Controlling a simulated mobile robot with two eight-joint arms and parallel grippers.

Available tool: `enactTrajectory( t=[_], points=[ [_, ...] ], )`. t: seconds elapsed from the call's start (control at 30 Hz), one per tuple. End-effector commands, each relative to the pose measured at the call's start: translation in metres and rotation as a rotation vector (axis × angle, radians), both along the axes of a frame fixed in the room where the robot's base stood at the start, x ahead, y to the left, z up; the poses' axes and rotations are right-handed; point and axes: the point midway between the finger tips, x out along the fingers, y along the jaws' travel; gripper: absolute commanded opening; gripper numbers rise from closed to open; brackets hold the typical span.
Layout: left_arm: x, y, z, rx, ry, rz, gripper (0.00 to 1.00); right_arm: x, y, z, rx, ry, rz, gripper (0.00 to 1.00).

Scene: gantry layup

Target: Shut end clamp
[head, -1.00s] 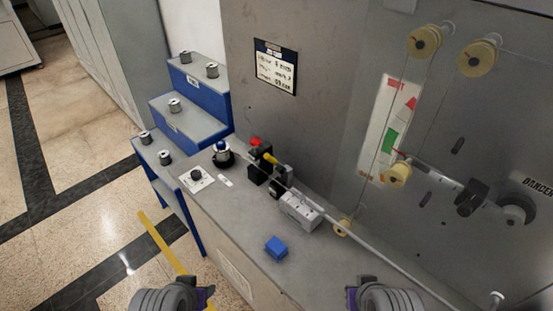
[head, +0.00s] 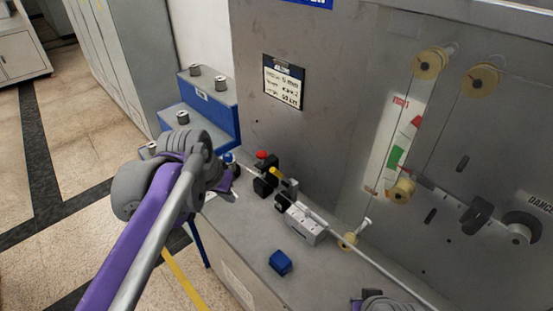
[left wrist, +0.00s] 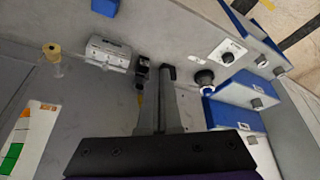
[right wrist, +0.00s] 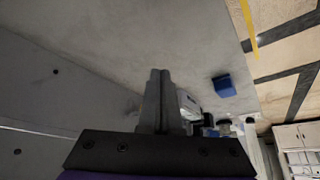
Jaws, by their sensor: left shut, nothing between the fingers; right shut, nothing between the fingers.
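The end clamp appears to be the black block (head: 264,186) with a yellow handle (head: 275,173), at the end of the long rod on the bench. A red knob (head: 261,155) shows just behind it. In the left wrist view the black clamp parts (left wrist: 142,74) lie just left of my left fingertips; contact cannot be told. My left gripper (head: 231,183) is shut and empty, left of the clamp in the head view. My right gripper (right wrist: 160,75) is shut and empty; in the head view only its top shows at the bottom edge.
A grey-white block (head: 305,225) sits along the rod (head: 375,262). A blue block (head: 280,262) lies on the bench near the front edge. Blue steps (head: 228,122) with small spools stand behind my left arm. Yellow pulleys (head: 431,63) hang on the upright panel. The bench front is mostly clear.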

Motion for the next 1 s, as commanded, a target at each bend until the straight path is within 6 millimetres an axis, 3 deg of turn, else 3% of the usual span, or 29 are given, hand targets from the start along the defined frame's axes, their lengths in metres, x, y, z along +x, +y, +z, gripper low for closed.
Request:
enactTrajectory(
  t=[0.03, 0.3, 0.6, 0.8, 1.0],
  points=[
    [0.015, -0.005, 0.011, -0.002, 0.004, -0.02, 0.0, 0.001, 0.0, 0.002, 0.0, -0.001, 0.0, 0.0],
    [0.078, -0.031, 0.049, -0.014, 0.033, -0.126, 0.0, 0.003, 0.0, 0.006, 0.0, -0.006, 0.0, 0.0],
    [0.137, -0.063, 0.073, -0.032, 0.059, -0.247, 0.0, 0.006, 0.0, 0.011, 0.0, -0.011, 0.0, 0.0],
    [0.163, -0.083, 0.079, -0.043, 0.073, -0.321, 0.0, 0.007, 0.0, 0.014, 0.0, -0.014, 0.0, 0.0],
    [0.175, -0.094, 0.079, -0.049, 0.082, -0.365, 0.0, 0.008, 0.0, 0.016, 0.0, -0.015, 0.0, 0.0]
  ],
)
